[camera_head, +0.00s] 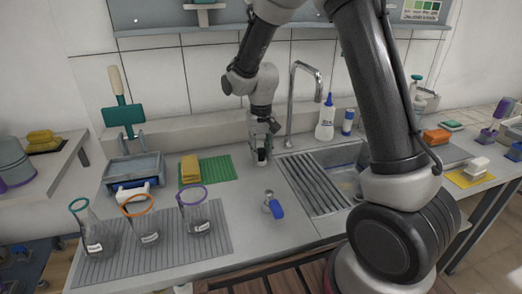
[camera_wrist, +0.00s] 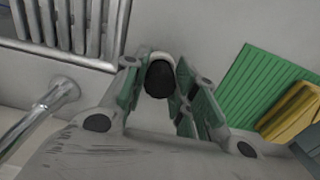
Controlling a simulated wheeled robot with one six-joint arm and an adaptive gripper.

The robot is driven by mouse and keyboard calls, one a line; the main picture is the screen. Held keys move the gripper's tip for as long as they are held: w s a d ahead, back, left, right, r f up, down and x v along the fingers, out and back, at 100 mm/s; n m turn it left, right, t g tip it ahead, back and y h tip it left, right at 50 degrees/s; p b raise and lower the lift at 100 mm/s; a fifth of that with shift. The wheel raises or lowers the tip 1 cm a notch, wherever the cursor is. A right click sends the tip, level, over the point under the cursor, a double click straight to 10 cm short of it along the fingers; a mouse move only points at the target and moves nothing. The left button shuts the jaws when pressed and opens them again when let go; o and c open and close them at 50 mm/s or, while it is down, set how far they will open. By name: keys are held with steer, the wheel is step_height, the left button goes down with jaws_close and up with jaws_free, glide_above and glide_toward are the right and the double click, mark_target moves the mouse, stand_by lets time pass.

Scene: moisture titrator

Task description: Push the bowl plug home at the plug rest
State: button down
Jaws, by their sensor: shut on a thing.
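My gripper (camera_head: 261,157) points down at the counter (camera_head: 240,230), between the green mat and the ribbed drainer. In the wrist view, my gripper (camera_wrist: 158,88) has its fingers on both sides of a dark rounded thing, which I take for the bowl plug (camera_wrist: 160,78). A pale rounded rim shows along its far edge; I cannot tell whether this is the plug rest or part of the plug. The fingers hide most of the plug in the head view. How deep it sits cannot be told.
The tap (camera_head: 292,100) stands close behind on the right, beside the drainer (camera_head: 312,183) and sink. A yellow sponge (camera_head: 190,168) lies on the green mat (camera_head: 218,170) to the left. A blue-handled fitting (camera_head: 273,206) is in front. Flasks (camera_head: 195,215) stand front left.

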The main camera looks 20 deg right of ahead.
steer(key=shift+f, duration=0.15)
steer(key=c, duration=1.1)
jaws_free()
steer(key=shift+o, duration=0.2)
steer(key=shift+r, duration=4)
